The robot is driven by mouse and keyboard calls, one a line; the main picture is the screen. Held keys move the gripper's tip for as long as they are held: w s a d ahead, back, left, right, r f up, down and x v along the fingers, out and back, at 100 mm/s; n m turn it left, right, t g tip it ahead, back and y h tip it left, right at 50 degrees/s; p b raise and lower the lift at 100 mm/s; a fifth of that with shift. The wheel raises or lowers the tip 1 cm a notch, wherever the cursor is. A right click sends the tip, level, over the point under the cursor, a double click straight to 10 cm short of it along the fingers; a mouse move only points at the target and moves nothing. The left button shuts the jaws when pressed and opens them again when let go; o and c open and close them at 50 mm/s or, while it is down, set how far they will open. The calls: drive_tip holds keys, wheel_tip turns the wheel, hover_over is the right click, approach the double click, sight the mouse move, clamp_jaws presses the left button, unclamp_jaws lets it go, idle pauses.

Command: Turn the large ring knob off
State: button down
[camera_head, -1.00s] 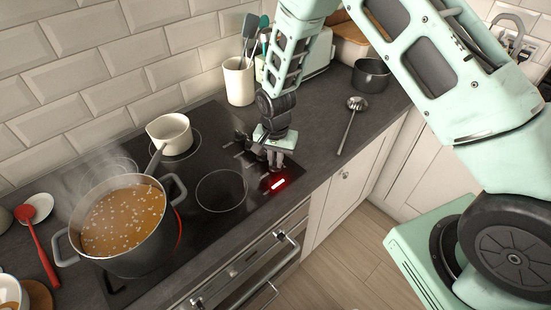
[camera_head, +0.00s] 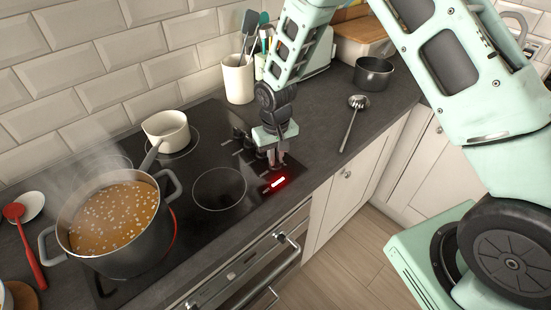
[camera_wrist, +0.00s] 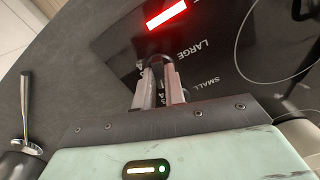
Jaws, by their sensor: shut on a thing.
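My gripper (camera_head: 277,161) is over the near right corner of the black cooktop (camera_head: 215,150), pointing down. In the wrist view its fingers (camera_wrist: 160,88) are shut on a knob (camera_wrist: 157,64), mostly hidden between them. The printed word LARGE (camera_wrist: 188,47) is beside this knob, and SMALL is printed further along. The knob's exact setting cannot be read. A red light bar (camera_head: 278,182) glows in front of the knob; it also shows in the wrist view (camera_wrist: 166,15). The ring under the big pot (camera_head: 125,250) glows red at its edge.
The steaming pot of soup stands on the left ring. A small white saucepan (camera_head: 166,128) stands at the back, and the front right ring (camera_head: 219,188) is bare. Other dark knobs (camera_head: 243,138) line up behind my gripper.

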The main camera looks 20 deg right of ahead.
drive_tip(key=shift+n+b, duration=0.3)
drive_tip(key=shift+n, duration=1.3)
drive_tip(key=shift+r, duration=0.1)
drive_tip(key=c, duration=1.5)
unclamp_jaws()
drive_tip(key=shift+o, duration=0.2)
wheel_tip(320, 180, up, 17)
drive_tip(key=b, duration=0.3)
drive_tip(key=shift+r, duration=0.2)
drive_tip(key=s+a+n, duration=0.1)
drive_tip(key=s+a, duration=0.2)
drive_tip(key=s, duration=1.1)
drive_tip(key=s+a+n, duration=0.2)
drive_tip(key=s+a, duration=0.1)
drive_tip(key=s, duration=1.2)
drive_tip(key=shift+a+n+y, duration=0.15)
drive_tip(key=shift+n+y, duration=0.15)
